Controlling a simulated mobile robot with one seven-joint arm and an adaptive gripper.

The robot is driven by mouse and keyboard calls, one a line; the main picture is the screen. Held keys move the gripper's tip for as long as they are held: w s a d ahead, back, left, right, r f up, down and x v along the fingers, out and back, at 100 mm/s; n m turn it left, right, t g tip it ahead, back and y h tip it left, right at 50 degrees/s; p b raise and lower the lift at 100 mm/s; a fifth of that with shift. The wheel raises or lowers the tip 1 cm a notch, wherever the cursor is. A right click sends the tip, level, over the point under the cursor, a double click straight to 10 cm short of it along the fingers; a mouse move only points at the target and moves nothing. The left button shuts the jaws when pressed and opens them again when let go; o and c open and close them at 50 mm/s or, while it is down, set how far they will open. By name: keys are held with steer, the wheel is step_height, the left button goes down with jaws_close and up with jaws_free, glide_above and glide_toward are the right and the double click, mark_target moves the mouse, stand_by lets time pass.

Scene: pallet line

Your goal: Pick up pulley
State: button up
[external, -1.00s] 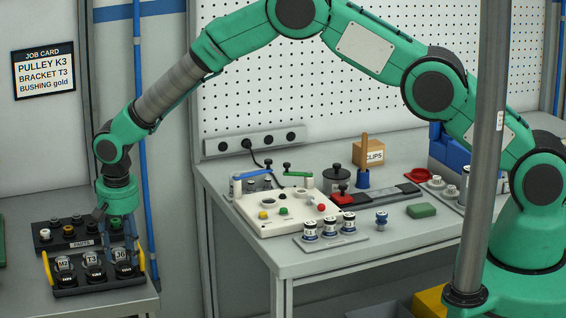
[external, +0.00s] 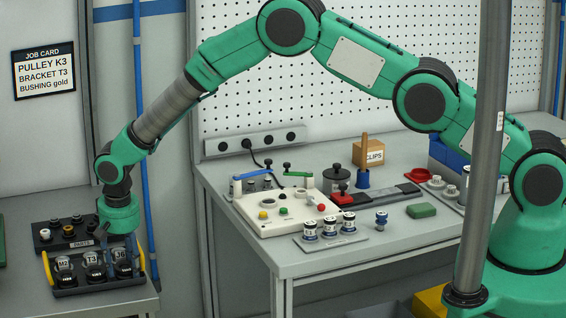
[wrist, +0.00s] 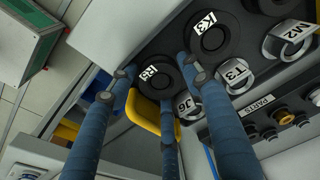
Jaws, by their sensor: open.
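A black pulley labelled K3 (wrist: 207,43) lies in the dark tray in the wrist view, just beyond the tip of the right-hand finger. A second black pulley (wrist: 157,83), with a label that looks like R5, lies nearer the yellow handle. My gripper (wrist: 158,80) is open, with blue fingers spread around the area of this second pulley. Contact cannot be told. In the external view my gripper (external: 121,250) points down over the right end of the dark tray (external: 100,290), near the bracket marked J6. The pulleys are hard to make out there.
Metal brackets T3 (wrist: 237,75) and J6 (wrist: 188,106) stand beside the pulleys. A PARTS rack (external: 60,243) holds small bushings behind the tray. Yellow handles (external: 47,268) rise at the tray's ends. A job card (external: 43,73) reads pulley K3, bracket T3, bushing gold.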

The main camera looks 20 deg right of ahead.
mark_target(125, 268)
stand_by(0.4)
steer(key=c, duration=1)
step_height(125, 268, up, 10)
stand_by(0.7)
